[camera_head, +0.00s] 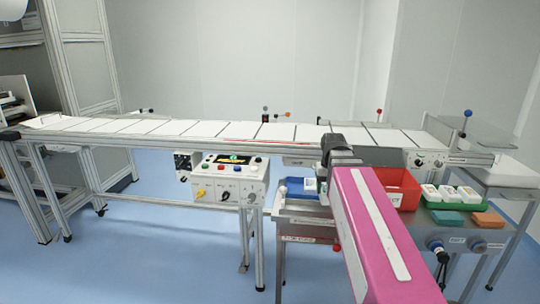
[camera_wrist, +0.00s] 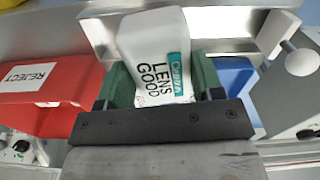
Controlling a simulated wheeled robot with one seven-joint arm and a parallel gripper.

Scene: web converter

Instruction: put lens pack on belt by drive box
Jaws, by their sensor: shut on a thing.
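The lens pack (camera_wrist: 152,45), a white box labelled LENS GOOD with a teal patch, sits between the green fingers of my gripper (camera_wrist: 162,80) in the wrist view. My gripper is shut on it. In the head view my arm hides most of the gripper; a small white pack (camera_head: 310,184) shows beside it at the blue tray. The belt (camera_head: 235,130) is a long run of white panels behind and above the trays. A grey box with knobs (camera_head: 428,160) is at the belt's right end; I cannot tell whether it is the drive box.
A red REJECT bin (camera_wrist: 38,88) is left of my gripper in the wrist view, and a blue tray (camera_wrist: 238,82) is right. In the head view, a green tray (camera_head: 470,206) holds white packs. A control panel (camera_head: 228,180) hangs below the belt. Levers rise behind the belt.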

